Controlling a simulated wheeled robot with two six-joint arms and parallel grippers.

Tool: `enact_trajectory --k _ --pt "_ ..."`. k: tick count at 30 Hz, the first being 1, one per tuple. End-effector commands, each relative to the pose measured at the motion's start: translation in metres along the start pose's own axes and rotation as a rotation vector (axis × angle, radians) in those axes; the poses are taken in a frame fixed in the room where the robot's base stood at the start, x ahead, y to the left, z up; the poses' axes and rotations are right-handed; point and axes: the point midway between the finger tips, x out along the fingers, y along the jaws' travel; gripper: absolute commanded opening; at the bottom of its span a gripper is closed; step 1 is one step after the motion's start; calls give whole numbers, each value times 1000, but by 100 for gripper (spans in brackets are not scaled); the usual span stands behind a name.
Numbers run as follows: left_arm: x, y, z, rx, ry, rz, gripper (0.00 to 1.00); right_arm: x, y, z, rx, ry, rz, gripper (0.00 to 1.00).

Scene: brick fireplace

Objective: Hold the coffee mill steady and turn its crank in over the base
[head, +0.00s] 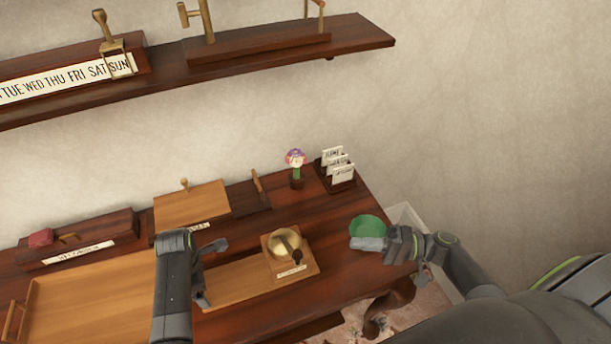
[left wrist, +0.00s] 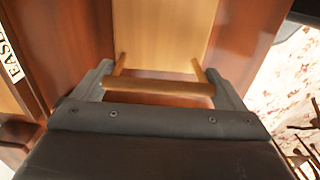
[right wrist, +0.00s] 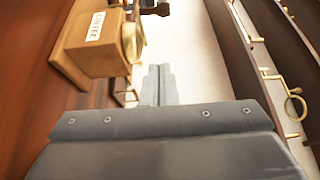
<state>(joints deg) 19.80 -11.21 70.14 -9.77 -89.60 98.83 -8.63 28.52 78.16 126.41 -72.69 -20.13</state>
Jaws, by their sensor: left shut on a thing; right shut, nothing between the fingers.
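The coffee mill (head: 278,273) is a wooden box with a label and a round brass top, standing at the right end of a long light-wood base board (head: 240,285). Its crank (head: 292,250) lies across the brass top and has a dark knob. My left gripper (head: 205,290) is at the left end of the board. In the left wrist view, it is shut on a brown wooden bar handle (left wrist: 160,87). My right gripper (head: 362,243) is shut and empty, to the right of the mill and apart from it. The mill also shows in the right wrist view (right wrist: 90,62).
A green round object (head: 369,226) sits by my right fingers near the table's right edge. A flower in a pot (head: 296,168) and a card holder (head: 338,172) stand at the back. A large wooden tray (head: 95,295) lies at left. A shelf (head: 345,36) hangs above.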

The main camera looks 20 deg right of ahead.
Motion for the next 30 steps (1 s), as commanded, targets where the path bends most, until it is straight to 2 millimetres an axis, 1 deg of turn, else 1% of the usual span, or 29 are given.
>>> enact_trajectory --k 1,6,11,12,15,19,30 --pt "0 1 0 -2 0 2 56 12 -1 0 -1 -1 -6 0" --pt "0 1 0 -1 -1 2 56 50 -1 0 -2 0 -6 0" --pt "-1 1 0 -1 0 3 56 82 -1 0 -2 0 -6 0" --pt "-1 1 0 -1 0 3 56 85 0 8 1 1 -4 0" --pt "-1 1 0 -1 0 3 56 95 0 18 2 2 -3 0" --pt "-1 1 0 -1 0 3 56 103 0 26 0 1 -2 0" --pt "-1 1 0 -1 0 3 56 106 0 29 -1 1 0 0"
